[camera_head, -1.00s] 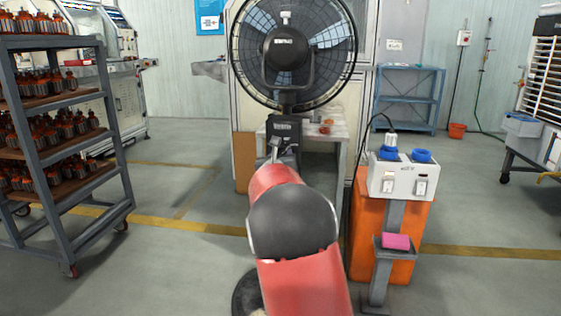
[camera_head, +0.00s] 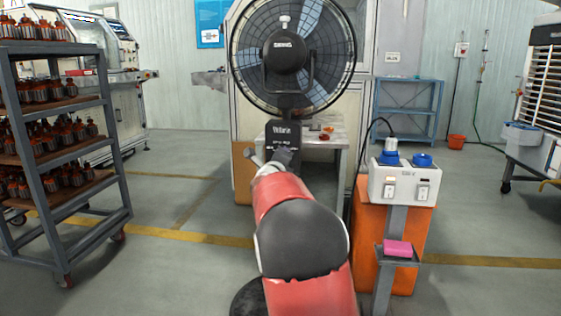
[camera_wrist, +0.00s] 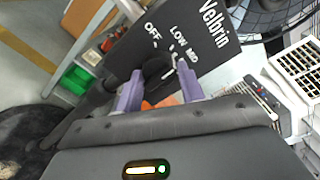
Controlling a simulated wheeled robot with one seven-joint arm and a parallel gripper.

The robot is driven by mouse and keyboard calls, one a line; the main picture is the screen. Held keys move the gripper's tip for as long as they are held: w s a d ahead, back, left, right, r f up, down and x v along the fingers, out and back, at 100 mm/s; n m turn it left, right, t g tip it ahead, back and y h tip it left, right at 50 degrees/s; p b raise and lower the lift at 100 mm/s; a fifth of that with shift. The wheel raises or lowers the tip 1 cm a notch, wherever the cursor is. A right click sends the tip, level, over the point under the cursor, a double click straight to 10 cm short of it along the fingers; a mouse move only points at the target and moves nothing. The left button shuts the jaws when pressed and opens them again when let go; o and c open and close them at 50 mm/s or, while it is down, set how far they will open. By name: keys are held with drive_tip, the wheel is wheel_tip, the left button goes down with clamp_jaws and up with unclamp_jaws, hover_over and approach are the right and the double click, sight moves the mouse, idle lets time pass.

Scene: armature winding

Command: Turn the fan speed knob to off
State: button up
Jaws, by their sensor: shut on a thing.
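The black pedestal fan (camera_head: 284,130) stands ahead, with its control box below the round fan cage. In the wrist view the fan's control panel (camera_wrist: 122,45) appears tilted, with white OFF, LOW and MID labels and the name Velbrin. The dark speed knob (camera_wrist: 154,70) sits below these labels, partly hidden between my fingers. My gripper (camera_wrist: 160,88) has its two purple fingers on either side of the knob and is shut on it. The knob's exact pointing is hard to read. In the head view my gripper (camera_head: 284,156) is at the lower part of the control box.
An orange stand with a white socket box (camera_head: 403,181) and a pink block (camera_head: 397,248) is close on the right. A rack of windings (camera_head: 67,155) stands on the left. A table (camera_head: 342,138) is behind the fan. Floor between rack and fan is clear.

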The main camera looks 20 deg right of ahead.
drive_tip(key=n+p, duration=0.3)
drive_tip(key=n, duration=0.8)
drive_tip(key=shift+r, duration=0.1)
drive_tip(key=shift+n, duration=0.3)
idle(0.3)
drive_tip(key=o, duration=1)
drive_tip(key=shift+c, duration=0.2)
drive_tip(key=b+v, duration=0.1)
drive_tip(key=v, duration=0.6)
drive_tip(key=shift+s+a, duration=0.3)
